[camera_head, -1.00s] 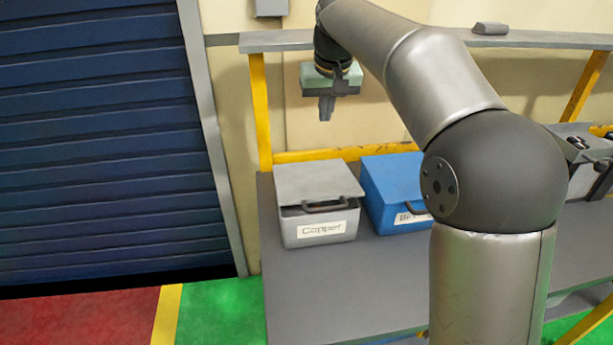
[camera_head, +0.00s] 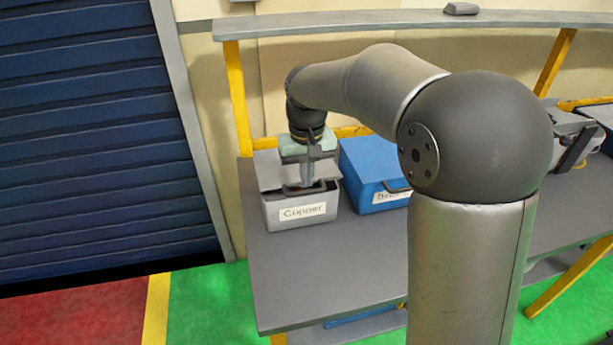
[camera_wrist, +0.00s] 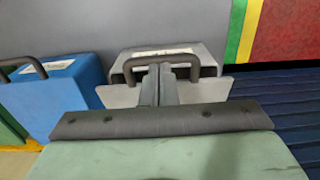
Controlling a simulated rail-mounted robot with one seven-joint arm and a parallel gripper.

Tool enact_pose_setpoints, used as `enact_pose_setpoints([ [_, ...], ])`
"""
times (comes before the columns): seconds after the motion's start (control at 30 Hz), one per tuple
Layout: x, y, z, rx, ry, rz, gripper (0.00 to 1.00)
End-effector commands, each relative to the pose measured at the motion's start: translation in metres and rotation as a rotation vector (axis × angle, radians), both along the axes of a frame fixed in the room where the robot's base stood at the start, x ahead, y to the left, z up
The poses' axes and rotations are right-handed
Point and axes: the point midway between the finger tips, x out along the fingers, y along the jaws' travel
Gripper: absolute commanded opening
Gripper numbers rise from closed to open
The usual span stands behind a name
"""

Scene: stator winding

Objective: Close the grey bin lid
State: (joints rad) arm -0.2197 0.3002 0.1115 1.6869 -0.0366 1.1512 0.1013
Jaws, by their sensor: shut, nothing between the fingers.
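The grey bin (camera_head: 275,215) with a "Copper" label stands on the workbench, and it also shows in the wrist view (camera_wrist: 205,54). My gripper (camera_head: 307,184) points down over the front of the lid, fingers shut and empty. In the wrist view the fingertips (camera_wrist: 160,68) are at the handle; whether they touch it, I cannot tell.
A blue bin (camera_head: 365,165) with a dark handle stands close on the right, also seen in the wrist view (camera_wrist: 65,95). The grey workbench top (camera_head: 300,270) is clear in front. A shelf (camera_head: 380,20) runs above the back. My arm hides part of the bench.

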Motion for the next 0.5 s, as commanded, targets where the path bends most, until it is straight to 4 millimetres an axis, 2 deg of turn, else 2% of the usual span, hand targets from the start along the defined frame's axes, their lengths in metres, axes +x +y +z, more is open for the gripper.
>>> enact_pose_setpoints([
  [0.2, 0.0, 0.0, -0.0116, 0.0, 0.001, 0.0, 0.0],
  [0.5, 0.0, 0.0001, -0.0123, 0.0, -0.001, 0.0, 0.0],
])
